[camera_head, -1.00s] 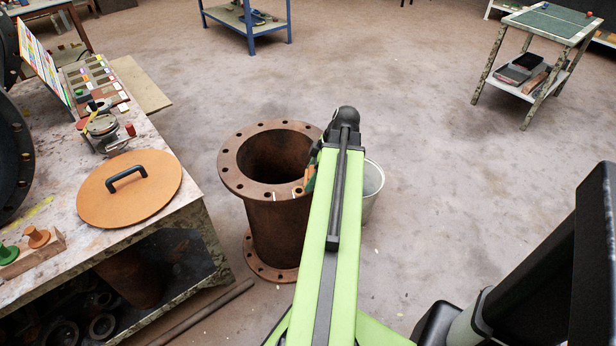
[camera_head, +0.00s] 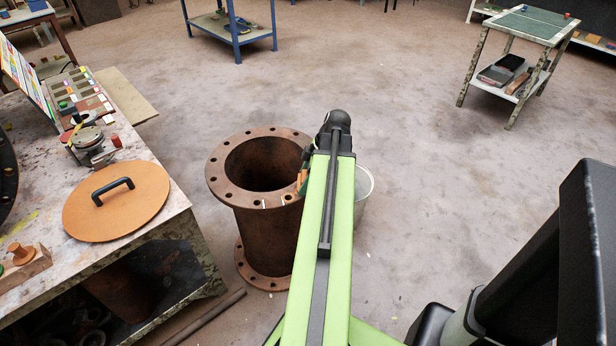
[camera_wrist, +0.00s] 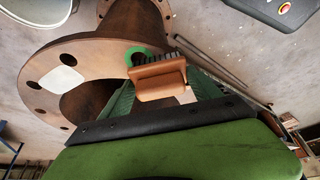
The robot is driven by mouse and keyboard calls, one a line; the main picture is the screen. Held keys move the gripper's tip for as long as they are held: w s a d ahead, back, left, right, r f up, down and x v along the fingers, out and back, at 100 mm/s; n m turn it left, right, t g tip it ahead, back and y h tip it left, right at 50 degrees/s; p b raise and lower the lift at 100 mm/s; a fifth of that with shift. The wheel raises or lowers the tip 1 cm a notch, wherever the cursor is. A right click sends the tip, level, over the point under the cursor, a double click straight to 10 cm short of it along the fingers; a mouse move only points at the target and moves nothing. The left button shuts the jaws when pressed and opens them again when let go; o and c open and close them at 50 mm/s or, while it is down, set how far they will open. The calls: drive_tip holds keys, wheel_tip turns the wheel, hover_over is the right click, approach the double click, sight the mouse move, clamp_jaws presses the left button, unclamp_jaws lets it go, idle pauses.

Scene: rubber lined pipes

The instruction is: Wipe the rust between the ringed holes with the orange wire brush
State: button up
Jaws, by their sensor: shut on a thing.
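The orange wire brush (camera_wrist: 160,80), a block with dark bristles, is held in my gripper (camera_wrist: 165,97), seen in the wrist view. In the head view a bit of the brush (camera_head: 302,181) shows at the right of the flange, left of my green arm. The rusty pipe (camera_head: 268,236) stands upright with a drilled top flange (camera_head: 232,191). In the wrist view the bristles are close to a green ring (camera_wrist: 137,52) around one flange hole; I cannot tell whether they touch. A second ring and the rust patch between are not clearly visible.
A pale patch (camera_wrist: 62,79) lies on the flange. A light bucket (camera_head: 362,187) stands right of the pipe, partly behind my arm. The workbench at left holds an orange lid (camera_head: 118,205) with a black handle. A green-topped table (camera_head: 528,26) stands far right. The floor between is clear.

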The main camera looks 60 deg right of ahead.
drive_tip(key=shift+w+a, duration=0.25)
drive_tip(key=shift+a, duration=0.65)
drive_tip(key=shift+w+a, duration=0.25)
drive_tip(key=shift+a, duration=0.6)
drive_tip(key=shift+w+a, duration=0.25)
drive_tip(key=shift+a, duration=0.65)
wheel_tip(320, 180, up, 6)
drive_tip(key=p, duration=0.6)
wheel_tip(320, 180, up, 3)
drive_tip(key=p, duration=0.3)
